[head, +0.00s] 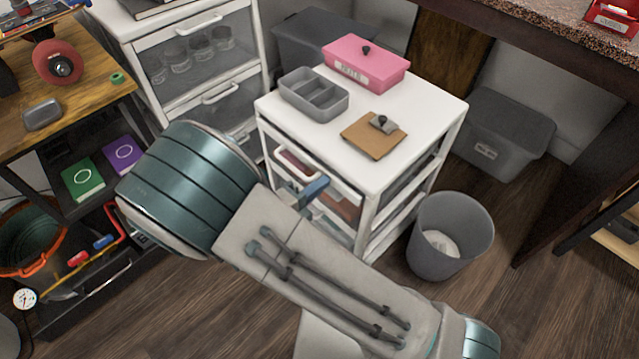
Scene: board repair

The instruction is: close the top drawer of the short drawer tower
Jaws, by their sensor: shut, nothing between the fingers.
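The short drawer tower (375,185) is white with clear-fronted drawers and stands in the middle of the head view. Its top drawer (345,184) has a pale front edge just under the tower's top; reddish things show through it. How far it stands out is hard to tell, as my arm covers part of the front. My gripper (316,187) shows only as a small blue-grey part in front of the top drawer's front, shut and holding nothing. Whether it touches the drawer cannot be told. The lower drawers are largely hidden behind my arm.
On the tower stand a grey divided tray (314,112), a pink box (366,82) and a wooden board (374,137) with a small grey piece. A grey bin (450,238) stands close at the right. A taller drawer tower (160,50) is behind at left.

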